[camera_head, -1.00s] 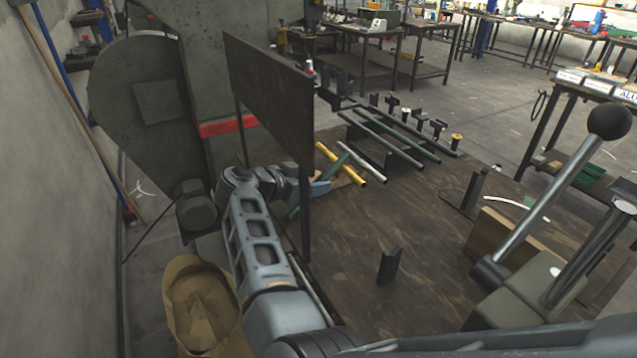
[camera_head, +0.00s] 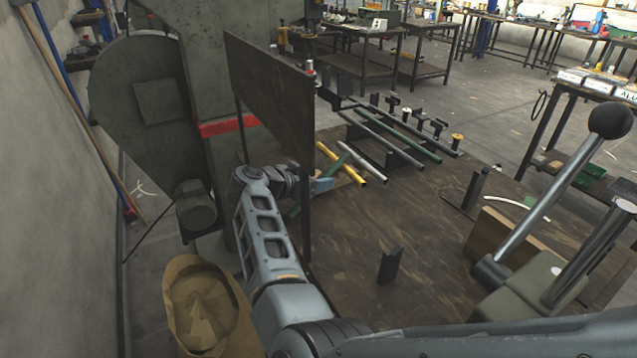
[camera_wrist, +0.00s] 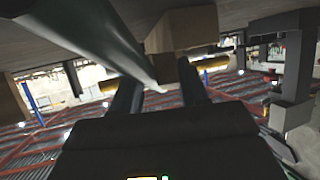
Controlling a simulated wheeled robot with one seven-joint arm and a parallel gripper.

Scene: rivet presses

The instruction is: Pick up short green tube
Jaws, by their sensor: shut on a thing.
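The short green tube (camera_head: 340,163) slants beside the yellow tube near the dark upright panel. Its lower end shows left of the panel's post. My gripper (camera_head: 322,184) is around it, partly hidden behind the panel and post. In the wrist view, the tube (camera_wrist: 92,40) runs large and dull grey-green from the upper left to between the fingers. My gripper (camera_wrist: 160,92) is shut on it there. I cannot tell whether the tube is clear of its support.
A yellow tube (camera_head: 350,169) and a pale tube (camera_head: 368,166) lie close to the right. A rack with a longer green tube (camera_head: 400,138) is beyond. The dark panel (camera_head: 268,95) stands close by my arm. A black block (camera_head: 390,265) stands on the table; bare tabletop surrounds it.

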